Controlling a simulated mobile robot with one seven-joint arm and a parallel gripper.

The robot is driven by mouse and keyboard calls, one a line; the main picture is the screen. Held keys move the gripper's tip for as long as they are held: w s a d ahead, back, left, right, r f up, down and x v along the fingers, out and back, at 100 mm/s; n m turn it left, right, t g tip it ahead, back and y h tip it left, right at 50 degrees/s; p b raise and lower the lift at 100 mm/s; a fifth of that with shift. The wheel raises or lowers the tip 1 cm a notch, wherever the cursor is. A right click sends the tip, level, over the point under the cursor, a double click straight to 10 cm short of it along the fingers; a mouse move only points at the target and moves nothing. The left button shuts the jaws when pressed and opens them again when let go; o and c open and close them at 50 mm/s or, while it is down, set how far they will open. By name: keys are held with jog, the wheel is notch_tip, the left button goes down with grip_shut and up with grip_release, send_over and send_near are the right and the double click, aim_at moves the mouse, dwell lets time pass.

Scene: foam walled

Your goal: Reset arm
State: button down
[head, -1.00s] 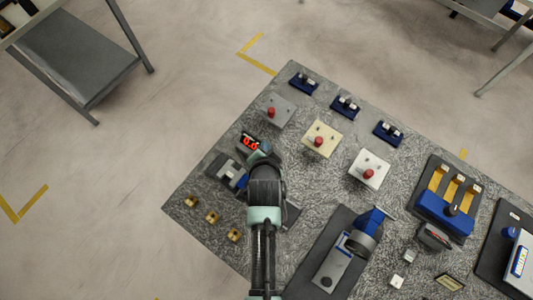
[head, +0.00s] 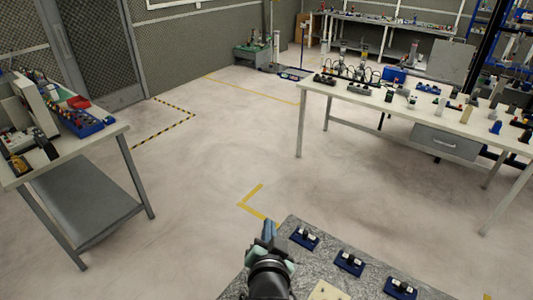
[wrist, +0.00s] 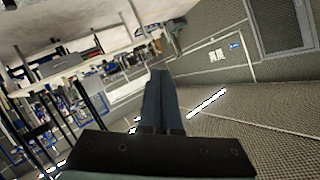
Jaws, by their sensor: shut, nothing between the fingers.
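My gripper (head: 269,231) shows at the bottom centre of the head view, raised at the near grey speckled table and pointing away from me. In the wrist view its two dark fingers (wrist: 160,100) lie together, shut and empty. Nothing touches the fingertips, and the wrist camera looks out across the room. My arm hides part of the table's left corner.
The speckled table (head: 290,256) carries several blue-based switch blocks (head: 349,262). A cluttered workbench (head: 75,140) stands at the left. A long white table (head: 400,108) with many parts stands at the right. Open floor (head: 220,150) lies between them.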

notch_tip(320, 180, up, 27)
jog(key=s+n+t+b, duration=0.1)
jog(key=n+t+b, duration=0.2)
jog(key=t, duration=0.4)
jog(key=s+r+n+t+b, duration=0.2)
jog(key=s+r+t, duration=0.4)
jog(key=s+r, duration=0.9)
notch_tip(320, 180, up, 4)
jog(key=shift+s+a+r+n, duration=0.1)
jog(key=shift+s+a+n, duration=0.3)
jog(key=shift+n, duration=0.3)
